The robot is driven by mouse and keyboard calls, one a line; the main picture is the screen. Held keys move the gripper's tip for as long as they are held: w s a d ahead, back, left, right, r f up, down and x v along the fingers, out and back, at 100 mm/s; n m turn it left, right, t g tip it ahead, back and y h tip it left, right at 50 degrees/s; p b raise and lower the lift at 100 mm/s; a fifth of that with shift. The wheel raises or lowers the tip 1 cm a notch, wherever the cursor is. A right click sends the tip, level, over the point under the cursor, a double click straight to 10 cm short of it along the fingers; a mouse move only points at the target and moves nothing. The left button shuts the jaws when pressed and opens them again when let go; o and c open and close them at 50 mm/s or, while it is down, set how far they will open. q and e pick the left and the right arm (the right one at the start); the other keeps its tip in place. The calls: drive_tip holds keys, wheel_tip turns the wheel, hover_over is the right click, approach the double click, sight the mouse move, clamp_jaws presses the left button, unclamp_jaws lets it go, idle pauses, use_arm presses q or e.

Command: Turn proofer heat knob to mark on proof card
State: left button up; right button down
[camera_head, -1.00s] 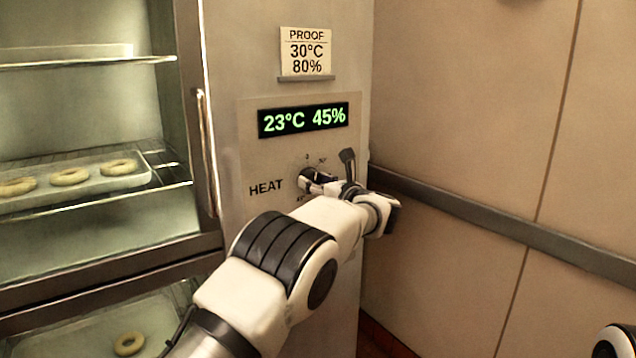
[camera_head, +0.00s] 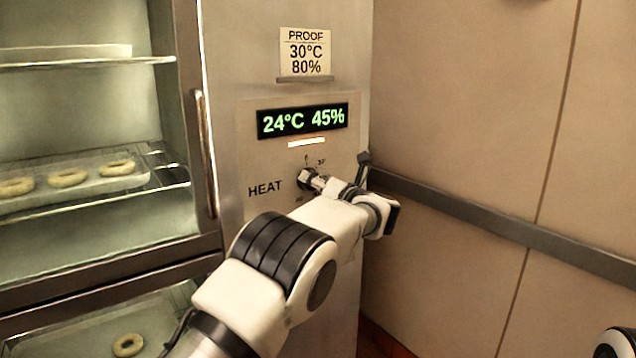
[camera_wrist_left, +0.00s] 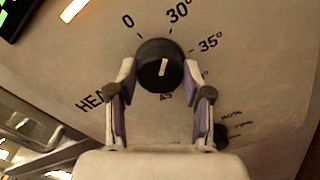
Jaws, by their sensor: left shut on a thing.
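The black heat knob (camera_head: 306,179) sits on the grey proofer panel beside the word HEAT. In the left wrist view the knob (camera_wrist_left: 150,78) has a short pale line on its face, and 0, 30°, 35° and 45 are printed around it. The line runs nearly up and down in that view; I cannot tell which end points. My left gripper (camera_head: 318,181) is shut on the knob, one finger on each side. The proof card (camera_head: 305,52) reads 30°C 80%. The display (camera_head: 303,120) reads 24°C 45%. My right gripper is out of view.
A lit bar (camera_head: 306,142) glows under the display. A second, smaller dark knob (camera_wrist_left: 221,134) is right of the fingers in the wrist view. The proofer door handle (camera_head: 204,150) and trays of dough rings (camera_head: 68,178) are at left. A grey wall rail (camera_head: 480,222) runs at right.

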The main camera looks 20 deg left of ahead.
sight(305, 141)
use_arm(q)
drive_tip(key=shift+a, duration=0.2)
idle(0.4)
drive_tip(key=o, duration=1.1)
drive_tip(key=shift+a, duration=0.1)
drive_tip(key=shift+o, duration=0.4)
drive_tip(key=shift+w+a+f, duration=0.2)
drive_tip(key=shift+a+f, duration=0.05)
drive_tip(key=shift+a, duration=0.15)
drive_tip(key=shift+d+r, duration=0.1)
drive_tip(key=shift+d, duration=0.05)
drive_tip(key=r, duration=0.9)
drive_tip(key=shift+s+a+r, duration=0.15)
drive_tip(key=shift+a+r, duration=0.05)
drive_tip(key=shift+r, duration=0.2)
drive_tip(key=shift+w, duration=0.2)
